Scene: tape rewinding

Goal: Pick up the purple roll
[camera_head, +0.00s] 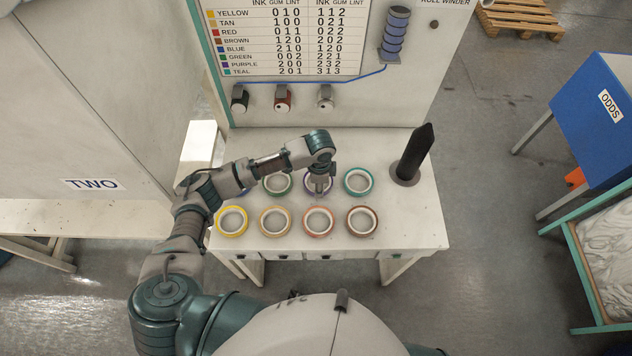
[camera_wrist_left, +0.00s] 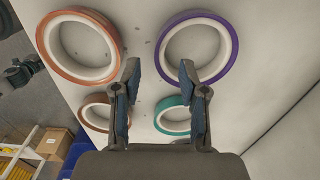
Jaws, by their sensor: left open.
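The purple roll (camera_head: 330,187) lies on the white table in the back row, between a green roll (camera_head: 277,184) and a teal roll (camera_head: 358,182). My left gripper (camera_head: 319,186) is over it and hides much of it in the head view. In the left wrist view the purple roll (camera_wrist_left: 161,46) is at the upper right, flat and empty in its middle. My left gripper (camera_wrist_left: 159,75) is open there, with nothing between its fingers. The right fingertip overlaps the roll's near edge in the picture; I cannot tell whether they touch. My right gripper is not in view.
Yellow (camera_head: 232,221), tan (camera_head: 275,221), red (camera_head: 318,221) and brown (camera_head: 361,221) rolls form the front row. A black upright post (camera_head: 413,155) stands at the table's right. A panel with a chart (camera_head: 290,40) rises behind. The table's right front corner is clear.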

